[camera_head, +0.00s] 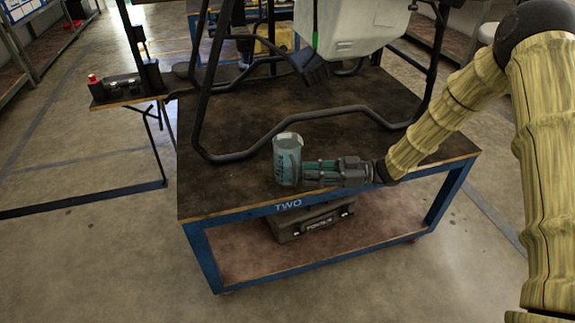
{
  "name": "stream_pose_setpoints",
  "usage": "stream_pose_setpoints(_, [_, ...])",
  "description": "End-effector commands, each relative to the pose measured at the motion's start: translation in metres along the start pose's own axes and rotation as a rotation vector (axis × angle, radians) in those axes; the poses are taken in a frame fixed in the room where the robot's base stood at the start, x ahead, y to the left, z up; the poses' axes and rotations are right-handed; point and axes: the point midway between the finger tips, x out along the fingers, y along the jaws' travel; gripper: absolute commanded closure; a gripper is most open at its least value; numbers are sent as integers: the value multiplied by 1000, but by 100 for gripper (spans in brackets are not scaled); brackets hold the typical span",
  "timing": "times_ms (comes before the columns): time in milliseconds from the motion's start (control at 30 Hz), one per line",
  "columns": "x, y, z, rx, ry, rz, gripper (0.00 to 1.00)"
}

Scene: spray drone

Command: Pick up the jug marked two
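A pale jug with a teal patterned side (287,160) stands upright near the front edge of the workbench (230,190). Its marking is too small to read. The word "TWO" shows on the bench's blue front edge, just below the jug. My gripper (306,173) reaches in from the right, low and level. Its fingertips are at the jug's right side. I cannot tell whether they touch the jug or lie around it, as the far finger is hidden.
The drone's black tubular frame (240,156) stands on the bench behind the jug, with a white tank (350,25) above. A dark case (312,221) lies on the lower shelf. The bench's front left is clear.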

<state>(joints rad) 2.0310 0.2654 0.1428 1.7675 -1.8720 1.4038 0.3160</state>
Motion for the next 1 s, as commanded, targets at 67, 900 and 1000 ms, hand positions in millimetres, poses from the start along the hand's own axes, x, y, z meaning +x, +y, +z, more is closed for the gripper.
stream_pose_setpoints(67, [4,0,1,0,1,0,79])
stream_pose_setpoints(900, [52,3,9,0,0,1,100])
stream_pose_setpoints(1000, [52,3,9,0,0,1,100])
